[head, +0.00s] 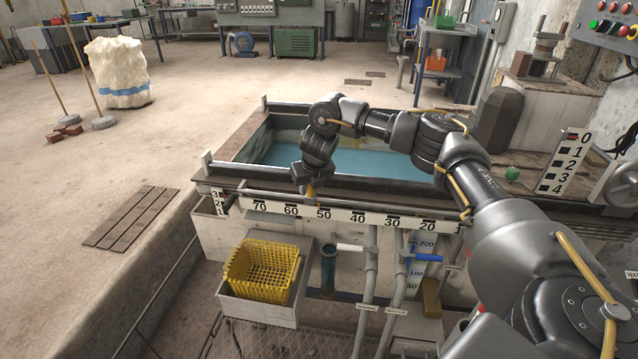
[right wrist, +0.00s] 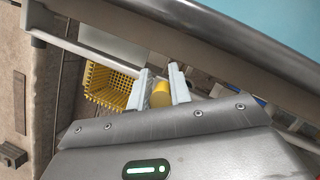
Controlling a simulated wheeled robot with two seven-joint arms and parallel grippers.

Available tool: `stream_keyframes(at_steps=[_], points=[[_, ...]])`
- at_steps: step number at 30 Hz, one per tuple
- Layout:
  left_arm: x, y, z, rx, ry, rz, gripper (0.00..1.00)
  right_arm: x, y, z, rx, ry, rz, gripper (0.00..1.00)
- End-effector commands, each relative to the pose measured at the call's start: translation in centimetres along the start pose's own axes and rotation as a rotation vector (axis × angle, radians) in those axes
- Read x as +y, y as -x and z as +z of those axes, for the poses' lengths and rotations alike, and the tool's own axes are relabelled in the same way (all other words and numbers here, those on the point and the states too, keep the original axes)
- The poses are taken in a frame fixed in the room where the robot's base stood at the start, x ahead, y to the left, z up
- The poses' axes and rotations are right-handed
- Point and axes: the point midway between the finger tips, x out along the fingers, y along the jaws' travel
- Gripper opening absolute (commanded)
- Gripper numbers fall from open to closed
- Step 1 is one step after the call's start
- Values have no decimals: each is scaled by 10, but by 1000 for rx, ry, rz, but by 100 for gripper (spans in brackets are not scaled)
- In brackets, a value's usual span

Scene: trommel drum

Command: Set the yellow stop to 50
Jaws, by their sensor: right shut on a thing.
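The yellow stop (head: 310,192) sits on a rail along the front of the tank, above the white scale (head: 340,216). Its lower end shows between the 60 and 50 marks; its exact reading is hard to tell. My right gripper (head: 309,184) reaches down from above and is shut on the stop, hiding its upper part. In the right wrist view the stop (right wrist: 162,95) shows as a yellow cylinder between the two pale fingers of the right gripper (right wrist: 161,88). My left gripper is out of view.
The rail (head: 265,196) runs left and right of the stop, clear on the left. Blue water (head: 360,162) fills the tank behind. A yellow basket (head: 262,272) stands below in front. Valves with white (head: 352,247) and blue (head: 428,258) handles are below the scale.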

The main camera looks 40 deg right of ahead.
Motion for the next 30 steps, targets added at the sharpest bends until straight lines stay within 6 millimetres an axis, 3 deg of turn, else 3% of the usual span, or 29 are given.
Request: stream_keyframes(at_steps=[1, 11, 12, 17, 26, 30], points=[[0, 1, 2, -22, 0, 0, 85, -1, -3, -11, 27, 16, -1, 0], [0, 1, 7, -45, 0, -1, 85, 2, -5, -13, 29, 23, 2, 0], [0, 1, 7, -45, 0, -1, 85, 2, -6, -13, 29, 24, 2, 22], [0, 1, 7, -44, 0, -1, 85, 1, -6, -13, 28, 21, 1, 41], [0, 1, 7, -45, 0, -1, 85, -2, -3, -10, 19, 12, 0, 41], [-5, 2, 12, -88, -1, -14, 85, -1, 8, -7, 16, 11, 2, 41]])
